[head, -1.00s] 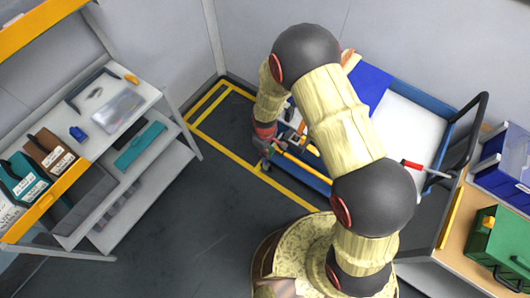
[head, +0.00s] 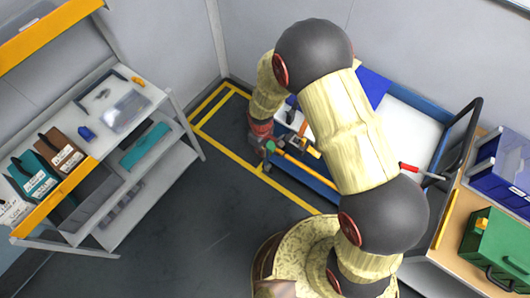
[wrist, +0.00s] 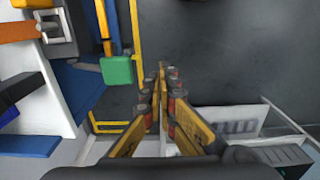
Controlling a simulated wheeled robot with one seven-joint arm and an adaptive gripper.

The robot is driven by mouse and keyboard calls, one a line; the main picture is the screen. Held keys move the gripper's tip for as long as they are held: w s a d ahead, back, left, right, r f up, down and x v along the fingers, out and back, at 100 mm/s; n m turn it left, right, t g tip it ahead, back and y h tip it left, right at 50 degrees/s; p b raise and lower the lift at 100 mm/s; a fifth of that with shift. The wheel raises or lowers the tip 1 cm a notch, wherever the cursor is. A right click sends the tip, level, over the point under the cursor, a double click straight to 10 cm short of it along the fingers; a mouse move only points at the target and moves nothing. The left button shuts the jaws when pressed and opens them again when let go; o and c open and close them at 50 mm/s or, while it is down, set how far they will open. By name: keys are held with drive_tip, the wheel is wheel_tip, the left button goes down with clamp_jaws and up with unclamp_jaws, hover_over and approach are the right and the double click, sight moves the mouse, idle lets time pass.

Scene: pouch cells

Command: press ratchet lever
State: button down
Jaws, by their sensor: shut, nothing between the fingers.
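A yellow bar (wrist: 104,28) with a green block end (wrist: 117,71) points toward my gripper; the green end also shows in the head view (head: 270,147). I cannot tell which part is the lever. My gripper (wrist: 162,76) is shut and empty, to the right of the green end and apart from the buckle. In the head view my gripper is small and partly hidden beside the cart's left end.
A shelf rack (head: 150,92) with pouches and boxes stands at the left. A bench with a green case (head: 497,240) and blue bins (head: 503,165) is at the right. A red-handled tool (head: 408,168) lies on the cart. Dark floor (head: 200,230) is clear.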

wheel_tip(320, 180, up, 6)
drive_tip(key=s+a, duration=0.1)
drive_tip(key=s, duration=0.1)
drive_tip(key=shift+a+f+p, duration=0.2)
drive_tip(key=shift+a+p, duration=0.1)
idle(0.6)
drive_tip(key=s+d+m+g, duration=0.1)
drive_tip(key=s+d+m, duration=0.1)
drive_tip(key=s, duration=0.3)
drive_tip(key=s+d+r+m+t+b, duration=0.2)
drive_tip(key=d+r, duration=0.4)
drive_tip(key=r, duration=0.4)
drive_tip(key=s+d+r+m+t+b, duration=0.2)
drive_tip(key=d+r, duration=0.4)
drive_tip(key=r, duration=0.5)
drive_tip(key=s+d+r+m+t+b, duration=0.2)
drive_tip(key=s+d+r+m, duration=0.2)
drive_tip(key=r, duration=0.7)
drive_tip(key=shift+s+d+r+t, duration=0.25)
drive_tip(key=shift+s+d+t, duration=0.05)
drive_tip(key=shift+s+d, duration=0.75)
